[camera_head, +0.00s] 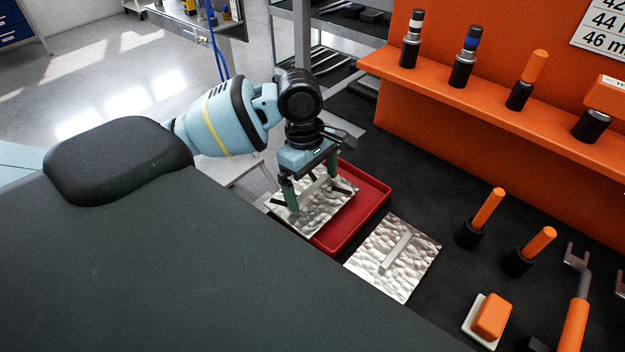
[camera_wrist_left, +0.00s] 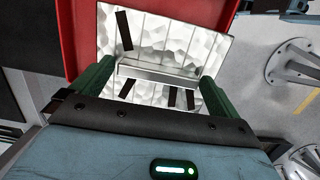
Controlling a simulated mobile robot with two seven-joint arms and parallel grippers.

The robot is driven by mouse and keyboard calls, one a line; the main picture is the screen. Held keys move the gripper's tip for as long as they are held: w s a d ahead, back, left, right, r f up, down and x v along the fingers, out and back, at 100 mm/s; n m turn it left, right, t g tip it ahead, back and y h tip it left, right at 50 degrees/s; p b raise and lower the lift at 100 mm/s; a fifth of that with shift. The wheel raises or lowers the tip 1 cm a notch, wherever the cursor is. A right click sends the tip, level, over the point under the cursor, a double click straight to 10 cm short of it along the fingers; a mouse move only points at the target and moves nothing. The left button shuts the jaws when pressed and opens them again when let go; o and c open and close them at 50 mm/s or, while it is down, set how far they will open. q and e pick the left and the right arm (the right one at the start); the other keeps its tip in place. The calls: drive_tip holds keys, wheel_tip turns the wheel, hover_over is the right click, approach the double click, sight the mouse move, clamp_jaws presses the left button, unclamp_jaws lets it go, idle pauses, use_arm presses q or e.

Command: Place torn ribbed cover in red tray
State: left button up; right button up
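The torn ribbed cover (camera_head: 322,209) is a silvery, dimpled plate with a bar handle and dark slits. It also shows in the left wrist view (camera_wrist_left: 180,38). My left gripper (camera_head: 312,178) points down, its green fingers at the two ends of the handle, and appears shut on it. In the left wrist view the handle spans the gap between the fingers (camera_wrist_left: 160,78). The red tray (camera_head: 373,197) lies beneath; the cover hides much of it and reaches past its left side. The gap between cover and tray is hard to judge. My right gripper is not in view.
A similar silvery plate (camera_head: 394,258) without dark slits lies right of the tray on the dark bench. Orange-handled tools (camera_head: 487,209) and an orange block (camera_head: 491,316) stand further right. An orange shelf (camera_head: 480,105) with several tools runs behind.

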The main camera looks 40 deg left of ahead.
use_arm(q)
wheel_tip(320, 180, up, 13)
drive_tip(key=a, duration=0.1)
drive_tip(key=shift+a, duration=0.4)
idle(0.7)
